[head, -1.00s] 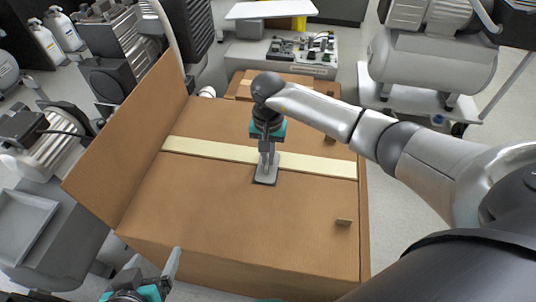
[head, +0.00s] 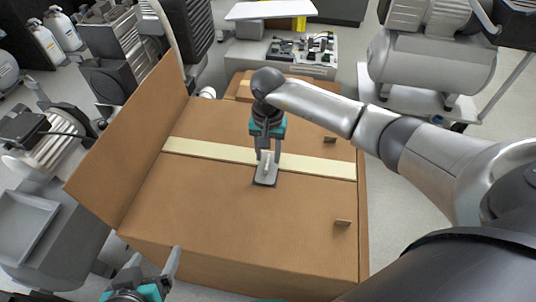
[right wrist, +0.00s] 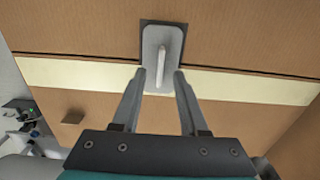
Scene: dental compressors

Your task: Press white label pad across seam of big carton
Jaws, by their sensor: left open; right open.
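The white label pad (head: 265,172) is a pale plate with an upright handle, lying on the big carton's (head: 220,210) top. In the right wrist view, the pad (right wrist: 163,50) overlaps the cream seam strip (right wrist: 250,86) and extends onto bare cardboard, with a dark patch showing around its edge. My right gripper (head: 268,160) is over the pad; in its wrist view the open fingers (right wrist: 160,76) stand apart near the handle, not closed on it. My left gripper (head: 151,263) is open and empty at the carton's near left edge.
A raised carton flap (head: 130,150) stands along the left side. Two small brown tabs (head: 342,223) (head: 330,140) stick up on the right of the carton top. Compressors (head: 428,65) stand around. The near carton top is clear.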

